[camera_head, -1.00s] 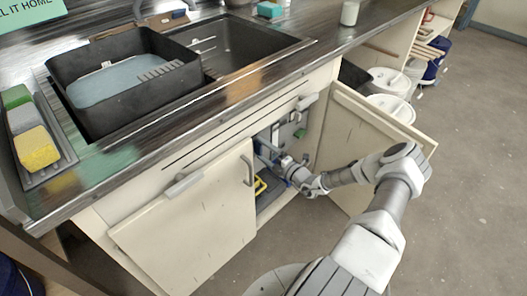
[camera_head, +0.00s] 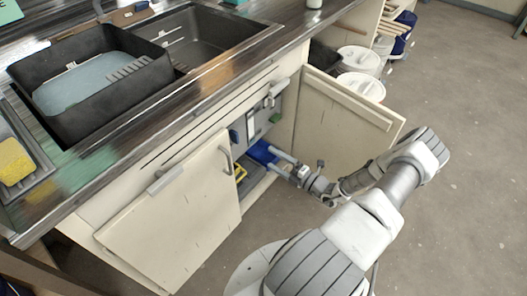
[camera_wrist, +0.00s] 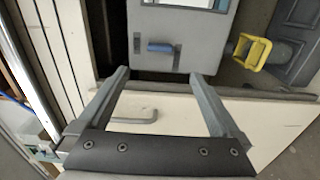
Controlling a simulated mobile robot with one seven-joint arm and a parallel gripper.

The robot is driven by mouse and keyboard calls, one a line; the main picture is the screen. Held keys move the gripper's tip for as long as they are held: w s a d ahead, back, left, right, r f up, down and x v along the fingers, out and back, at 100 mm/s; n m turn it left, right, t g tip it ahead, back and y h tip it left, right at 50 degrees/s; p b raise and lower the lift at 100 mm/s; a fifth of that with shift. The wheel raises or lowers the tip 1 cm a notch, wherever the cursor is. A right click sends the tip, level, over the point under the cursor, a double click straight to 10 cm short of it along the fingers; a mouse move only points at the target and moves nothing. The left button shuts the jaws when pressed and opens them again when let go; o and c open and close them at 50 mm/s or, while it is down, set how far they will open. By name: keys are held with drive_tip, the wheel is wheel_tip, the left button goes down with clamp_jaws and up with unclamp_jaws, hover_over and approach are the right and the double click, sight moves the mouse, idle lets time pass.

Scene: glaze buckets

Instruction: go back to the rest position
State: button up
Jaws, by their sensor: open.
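My gripper (camera_head: 268,158) is at the open front of the cabinet under the counter, its two fingers apart and nothing between them. In the wrist view, my gripper (camera_wrist: 158,74) also shows open and empty. Beyond its tips there is a grey box-like unit (camera_wrist: 178,28) with a blue handle (camera_wrist: 160,47), apart from the fingers as far as I can tell. A blue object (camera_head: 262,151) lies behind the fingers in the cabinet, partly hidden.
The left cabinet door (camera_head: 172,215) and right cabinet door (camera_head: 340,120) stand open. A yellow item (camera_head: 240,173) is low in the cabinet and shows in the wrist view (camera_wrist: 250,50). White-lidded buckets (camera_head: 361,86) stand beyond the right door. Floor at right is clear.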

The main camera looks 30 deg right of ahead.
drive_tip(key=shift+s+d, duration=0.2)
drive_tip(key=shift+s, duration=0.4)
drive_tip(key=s+a+r+n+g, duration=0.2)
drive_tip(key=a+r+n+g, duration=0.65)
drive_tip(key=r+n, duration=0.6)
drive_tip(key=s+a+r+n+g, duration=0.1)
drive_tip(key=a+r+n+g, duration=0.7)
drive_tip(key=r+n, duration=0.65)
drive_tip(key=s+a+r+n+t+h, duration=0.3)
drive_tip(key=s+r+n, duration=0.35)
drive_tip(key=n, duration=0.45)
drive_tip(key=s+a+r+n+t+h, duration=0.2)
drive_tip(key=s+a+r+n+h, duration=0.15)
drive_tip(key=s+r+n, duration=0.4)
wheel_tip(320, 180, up, 14)
drive_tip(key=n+p, duration=0.2)
drive_tip(key=p, duration=1.3)
drive_tip(key=shift+s+n, duration=0.15)
drive_tip(key=shift+n, duration=0.2)
